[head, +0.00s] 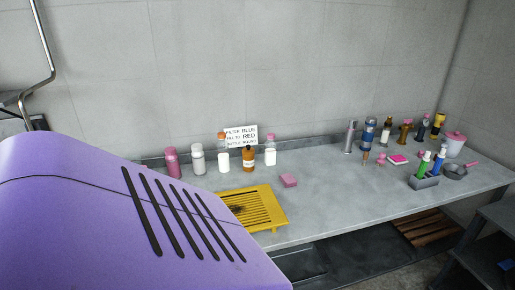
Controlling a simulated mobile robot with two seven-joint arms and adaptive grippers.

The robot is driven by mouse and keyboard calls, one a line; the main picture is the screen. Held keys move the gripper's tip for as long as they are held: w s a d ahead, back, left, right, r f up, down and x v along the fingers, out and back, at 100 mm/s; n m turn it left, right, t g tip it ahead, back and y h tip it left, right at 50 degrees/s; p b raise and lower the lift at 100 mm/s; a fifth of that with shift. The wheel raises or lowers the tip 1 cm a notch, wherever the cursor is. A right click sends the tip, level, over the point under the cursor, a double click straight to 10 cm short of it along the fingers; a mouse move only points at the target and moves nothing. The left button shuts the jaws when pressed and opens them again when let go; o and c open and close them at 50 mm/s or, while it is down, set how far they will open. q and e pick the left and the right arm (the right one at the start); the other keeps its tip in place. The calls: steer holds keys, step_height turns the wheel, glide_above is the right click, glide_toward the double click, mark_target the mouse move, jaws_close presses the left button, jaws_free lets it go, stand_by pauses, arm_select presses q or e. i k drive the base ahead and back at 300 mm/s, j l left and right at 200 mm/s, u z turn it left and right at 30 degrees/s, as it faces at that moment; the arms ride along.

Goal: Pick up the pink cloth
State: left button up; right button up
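One is a flat, bright pink piece with a pale edge (398,159), towards the right and back, which looks like a folded cloth. The other is a thicker, duller pink block (289,180) just right of the yellow tray, perhaps a sponge. I cannot tell for certain which is the cloth. Neither of my grippers is in view, and nothing touches either pink thing.
A yellow slotted tray (276,215) lies near the front edge, partly hidden. Several bottles line the back left, by a sign (241,135). More bottles, a pink-lidded pot (454,144), a caddy (424,183) and a pan (455,172) stand right. The counter's middle is clear.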

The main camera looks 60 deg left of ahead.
mark_target(288, 179)
steer(key=u, duration=2.25)
steer(key=i+l+u, duration=0.1)
steer(key=l+u, duration=0.25)
steer(key=l, duration=0.15)
steer(key=i+l+u, duration=0.1)
steer(key=l+u, duration=0.25)
steer(key=l, duration=0.15)
